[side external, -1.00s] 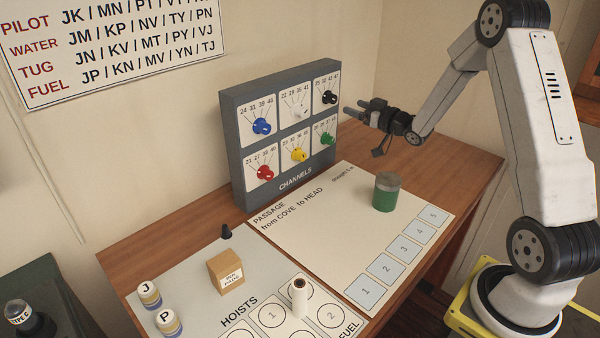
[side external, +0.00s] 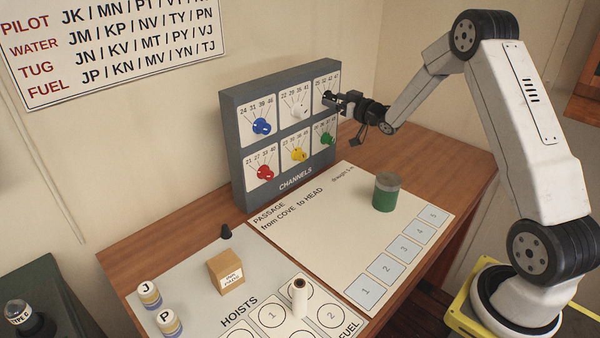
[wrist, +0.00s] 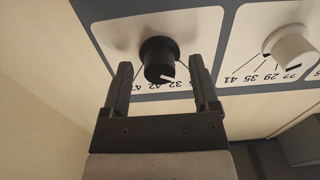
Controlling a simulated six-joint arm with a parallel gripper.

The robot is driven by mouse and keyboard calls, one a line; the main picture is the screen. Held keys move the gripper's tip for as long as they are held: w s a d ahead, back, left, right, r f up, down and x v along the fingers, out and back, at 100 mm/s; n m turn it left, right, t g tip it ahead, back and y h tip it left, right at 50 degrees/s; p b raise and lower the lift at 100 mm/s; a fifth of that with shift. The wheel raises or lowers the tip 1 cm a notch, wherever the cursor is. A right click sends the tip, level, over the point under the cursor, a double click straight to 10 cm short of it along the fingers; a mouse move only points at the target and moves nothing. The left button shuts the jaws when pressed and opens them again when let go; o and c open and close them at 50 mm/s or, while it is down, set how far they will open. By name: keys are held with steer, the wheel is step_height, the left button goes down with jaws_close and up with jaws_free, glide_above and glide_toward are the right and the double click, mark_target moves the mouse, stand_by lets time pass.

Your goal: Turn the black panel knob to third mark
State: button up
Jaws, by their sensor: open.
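The black knob (wrist: 158,58) is on the upper right dial plate of the grey CHANNELS panel (side external: 238,165). In the wrist view its white pointer line is at the lower right of its face, and the marks beside it are partly covered by my fingers. A gap shows on both sides, and I cannot tell any contact.
The white knob (wrist: 289,45) is on the neighbouring dial. Blue (side external: 262,126), red (side external: 265,172), yellow (side external: 299,154) and green (side external: 327,138) knobs are on the same panel. A green cylinder (side external: 386,195) stands on the passage board (side external: 335,225). Bare desk lies right of the panel.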

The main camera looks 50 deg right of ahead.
steer(key=shift+w, duration=0.2)
jaws_close()
